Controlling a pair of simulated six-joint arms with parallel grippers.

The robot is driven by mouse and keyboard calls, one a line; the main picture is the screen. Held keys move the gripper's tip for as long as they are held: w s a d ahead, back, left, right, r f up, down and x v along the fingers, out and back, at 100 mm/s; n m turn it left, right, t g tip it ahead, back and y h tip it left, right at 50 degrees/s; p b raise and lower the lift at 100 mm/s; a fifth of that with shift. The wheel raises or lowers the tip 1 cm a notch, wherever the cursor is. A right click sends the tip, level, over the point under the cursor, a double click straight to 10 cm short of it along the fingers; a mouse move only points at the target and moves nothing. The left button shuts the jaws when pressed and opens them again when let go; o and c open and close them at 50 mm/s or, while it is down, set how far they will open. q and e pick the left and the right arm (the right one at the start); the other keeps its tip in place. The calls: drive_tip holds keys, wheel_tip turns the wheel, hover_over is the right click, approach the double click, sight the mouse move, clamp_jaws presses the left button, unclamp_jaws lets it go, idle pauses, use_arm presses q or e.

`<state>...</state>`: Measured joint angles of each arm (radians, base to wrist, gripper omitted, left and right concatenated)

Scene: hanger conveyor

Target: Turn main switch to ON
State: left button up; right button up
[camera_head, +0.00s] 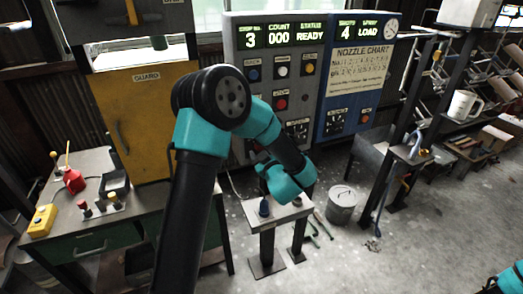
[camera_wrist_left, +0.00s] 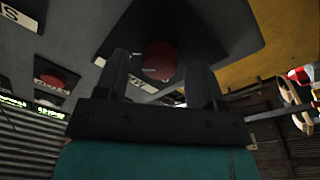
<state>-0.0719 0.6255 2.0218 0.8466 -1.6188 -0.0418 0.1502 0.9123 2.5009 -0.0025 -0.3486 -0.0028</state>
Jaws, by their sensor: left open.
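In the left wrist view, a round red knob (camera_wrist_left: 160,58) sits on a dark diamond-shaped plate (camera_wrist_left: 205,30) on a grey panel. It looks like the main switch, but its label is too dark to read and its setting is unclear. My left gripper (camera_wrist_left: 160,78) is open, its two dark fingers on either side of the knob as seen from the wrist. I cannot tell whether they touch it. In the head view, my left arm reaches to the lower part of the grey panel (camera_head: 240,80) and hides the knob. My right gripper is not seen.
A blue panel (camera_head: 350,105) with a nozzle chart stands right of the grey one. A yellow guard (camera_head: 125,110) is at left. Another red button (camera_wrist_left: 52,80) is near the knob.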

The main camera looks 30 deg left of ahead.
use_arm(q)
drive_tip(key=v, duration=1.7)
drive_tip(key=shift+a+f, duration=0.1)
drive_tip(key=shift+f, duration=0.05)
wheel_tip(320, 180, down, 20)
drive_tip(key=w+a+m+g+h, duration=0.1)
drive_tip(key=w+m+h, duration=0.1)
drive_tip(key=m+h, duration=0.85)
drive_tip(key=s+d+f+m+g+h, duration=0.2)
drive_tip(key=s+f+m+g+h, duration=0.2)
drive_tip(key=s+f+g+h, duration=0.4)
drive_tip(key=s+f+g, duration=0.1)
drive_tip(key=s+f, duration=0.4)
drive_tip(key=s, duration=0.3)
drive_tip(key=shift+s+m+g, duration=0.25)
drive_tip(key=shift+m+g, duration=0.1)
drive_tip(key=shift+g, duration=0.05)
drive_tip(key=shift+d+f, duration=0.1)
